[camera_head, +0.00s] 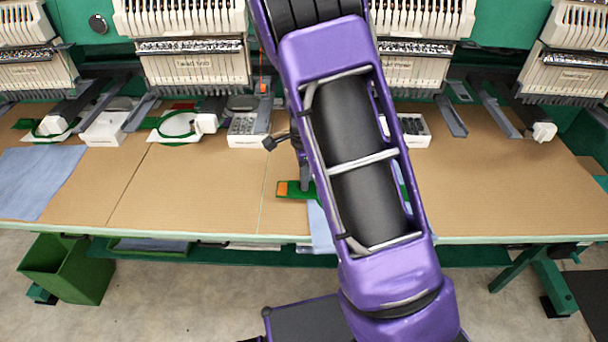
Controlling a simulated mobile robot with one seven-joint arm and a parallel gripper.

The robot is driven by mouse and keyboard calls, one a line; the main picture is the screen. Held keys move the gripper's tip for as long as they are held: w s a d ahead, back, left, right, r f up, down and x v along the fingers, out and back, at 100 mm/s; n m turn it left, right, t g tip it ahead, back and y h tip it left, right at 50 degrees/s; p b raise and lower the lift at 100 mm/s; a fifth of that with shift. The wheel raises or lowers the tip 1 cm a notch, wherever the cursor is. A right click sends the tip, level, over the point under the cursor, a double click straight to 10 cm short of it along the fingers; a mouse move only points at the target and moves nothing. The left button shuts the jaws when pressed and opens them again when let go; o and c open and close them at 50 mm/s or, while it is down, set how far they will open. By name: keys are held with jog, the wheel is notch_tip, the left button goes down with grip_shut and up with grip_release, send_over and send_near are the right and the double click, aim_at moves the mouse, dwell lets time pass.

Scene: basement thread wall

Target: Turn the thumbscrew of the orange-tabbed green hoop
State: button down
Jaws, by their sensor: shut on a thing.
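The orange-tabbed green hoop (292,194) lies on the brown tabletop near its front edge, in the middle of the head view. Its orange tab (282,188) shows at the left end. My purple arm hides most of the ring; a sliver of green shows right of the arm. My gripper (305,184) points down at the hoop's left end, just right of the orange tab, and is shut on the thumbscrew there. The thumbscrew itself is too small and covered to make out. Pale blue cloth (319,226) shows under the hoop and hangs at the table edge.
Embroidery machines (195,50) line the back. Two other green hoops, one at the left (178,126) and one farther left (46,130), sit at machine arms. White boxes (247,128) stand at the back. Blue cloth (38,180) lies far left. The right tabletop (490,190) is clear.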

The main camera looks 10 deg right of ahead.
jog(key=shift+m, duration=1.1)
jog(key=c, duration=0.9)
grip_release()
notch_tip(320, 180, up, 17)
jog(key=shift+d+r, duration=0.1)
jog(key=shift+r, duration=0.1)
